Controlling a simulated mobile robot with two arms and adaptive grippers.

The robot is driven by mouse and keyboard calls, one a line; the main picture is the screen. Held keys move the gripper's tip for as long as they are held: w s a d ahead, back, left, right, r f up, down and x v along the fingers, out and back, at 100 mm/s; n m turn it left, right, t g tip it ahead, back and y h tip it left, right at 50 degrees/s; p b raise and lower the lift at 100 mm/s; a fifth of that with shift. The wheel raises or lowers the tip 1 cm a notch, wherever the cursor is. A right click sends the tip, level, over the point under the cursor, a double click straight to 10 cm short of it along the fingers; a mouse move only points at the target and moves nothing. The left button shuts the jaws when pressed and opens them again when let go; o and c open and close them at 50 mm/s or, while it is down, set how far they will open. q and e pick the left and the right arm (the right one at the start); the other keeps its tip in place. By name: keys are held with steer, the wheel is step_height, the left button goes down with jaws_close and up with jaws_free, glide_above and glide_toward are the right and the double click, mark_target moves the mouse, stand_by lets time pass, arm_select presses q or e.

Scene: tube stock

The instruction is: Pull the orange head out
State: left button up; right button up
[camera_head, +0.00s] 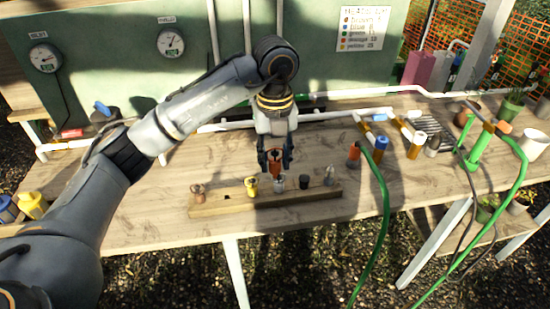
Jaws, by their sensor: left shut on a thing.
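My left gripper (275,165) points down over the wooden rack (238,204) near the middle of the bench. It is shut on the orange head (275,158), which shows between its fingers. The held head is just above and behind a grey head (279,183) in the picture; I cannot tell whether its lower end is clear of the rack. The rack also bears a copper-brown head (198,192), a yellow head (251,187), a black head (304,182) and a slim grey head (328,176). A dark empty hole shows between copper-brown and yellow. My right gripper is not in view.
A green hose with an orange end (354,152) stands right of the rack and hangs over the front edge. Coloured tubes (380,148) and a green spray handle (480,148) lie farther right. A white pipe (320,114) runs along the back. Bench left of the rack is clear.

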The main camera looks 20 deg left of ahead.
mark_target(275, 148)
arm_select(q)
steer(key=shift+r+p, duration=1.1)
steer(key=shift+r, duration=0.45)
